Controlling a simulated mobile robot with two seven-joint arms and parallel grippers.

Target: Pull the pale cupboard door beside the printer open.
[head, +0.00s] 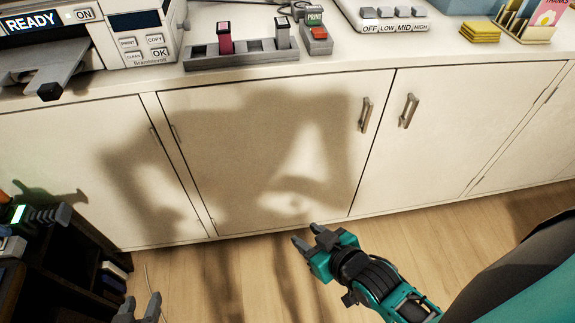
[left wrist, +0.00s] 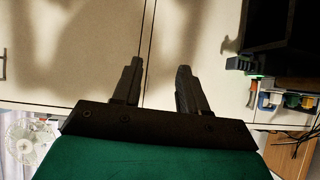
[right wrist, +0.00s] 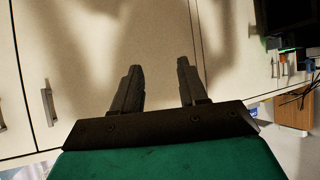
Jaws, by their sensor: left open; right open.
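A pale cupboard door (head: 270,165), shut, is in the middle of the head view, below and right of the printer (head: 140,30). Its metal handle (head: 366,114) is near its upper right edge; hinges show on its left side. The handle also shows in the right wrist view (right wrist: 48,103). My right gripper (head: 305,236) is open and empty, in front of the door's lower part, below the handle and apart from it. My left gripper (head: 139,303) is open at the bottom left edge of the head view, mostly cut off, touching nothing that I can see.
Another shut pale door (head: 455,125) with its own handle (head: 408,110) adjoins on the right. A countertop (head: 330,65) with a grey stamp rack (head: 243,55) runs above. A dark shelf unit (head: 70,255) stands at lower left. The wooden floor (head: 240,285) before the door looks clear.

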